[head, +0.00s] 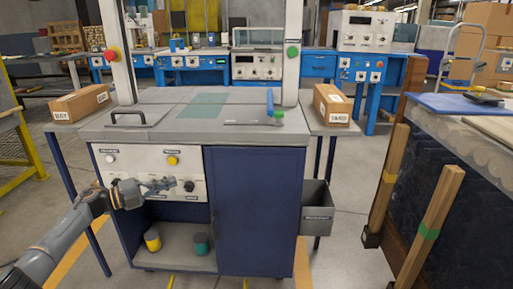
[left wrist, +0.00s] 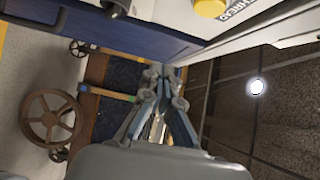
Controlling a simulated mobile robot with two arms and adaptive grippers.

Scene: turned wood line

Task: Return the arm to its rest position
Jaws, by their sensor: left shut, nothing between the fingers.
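My left arm comes in from the lower left of the head view. My left gripper (head: 172,184) is in front of the workstation's white control panel (head: 138,160), close to its black knob; I cannot tell whether it touches. The gripper is shut and empty. In the left wrist view the fingers of the gripper (left wrist: 163,74) converge, with nothing held between them. A yellow button (left wrist: 210,8) on the panel shows at the top of that view. My right gripper is not in view.
The workstation's grey top (head: 230,120) spans the middle. A yellow can (head: 152,240) and a teal can (head: 201,243) stand on the open shelf below. A grey bin (head: 317,208) hangs at the cabinet's right side. Wooden posts (head: 435,225) stand at right. Floor at lower left is open.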

